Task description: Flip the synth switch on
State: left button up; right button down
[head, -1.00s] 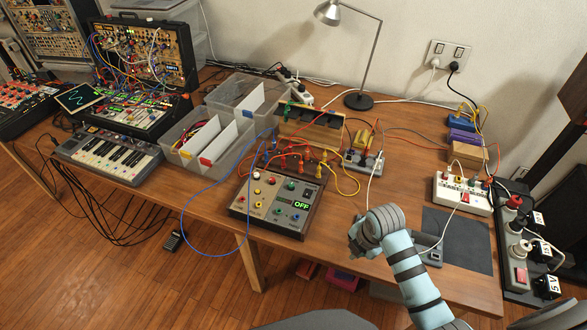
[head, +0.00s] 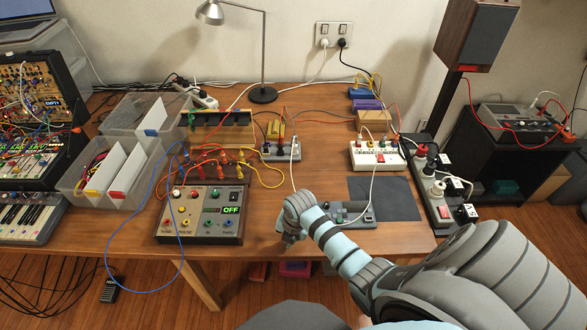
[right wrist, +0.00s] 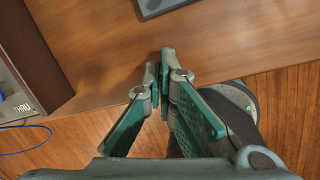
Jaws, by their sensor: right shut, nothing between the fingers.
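The synth (head: 201,214) is a grey panel box with wooden sides near the table's front edge. It has coloured jacks and knobs, a lit green display reading OFF (head: 231,210), and a small dark switch (head: 233,195) at its upper right. The switch's position is too small to tell. My right gripper (head: 290,238) is just right of the synth, over the front edge of the table, apart from it. In the right wrist view its green-padded fingers (right wrist: 165,62) are together and empty, and the synth's side (right wrist: 40,60) shows at the left. My left gripper is not in view.
Patch cables in red, yellow and blue run from the synth's back. A grey device (head: 350,214) lies right of my gripper, partly behind my arm. Bare table lies between synth and gripper.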

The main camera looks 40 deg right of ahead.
jog(key=shift+w+d+r, duration=0.1)
jog(key=shift+w+d, duration=0.4)
jog(key=shift+d, duration=0.35)
jog(key=shift+w+d+r, duration=0.1)
jog(key=shift+w+d, duration=0.4)
jog(key=shift+d, duration=0.3)
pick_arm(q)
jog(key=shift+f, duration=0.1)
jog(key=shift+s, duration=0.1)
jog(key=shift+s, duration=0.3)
pick_arm(e)
jog(key=shift+w+r+g, duration=0.1)
jog(key=shift+r+g, duration=0.05)
jog(key=shift+g, duration=0.15)
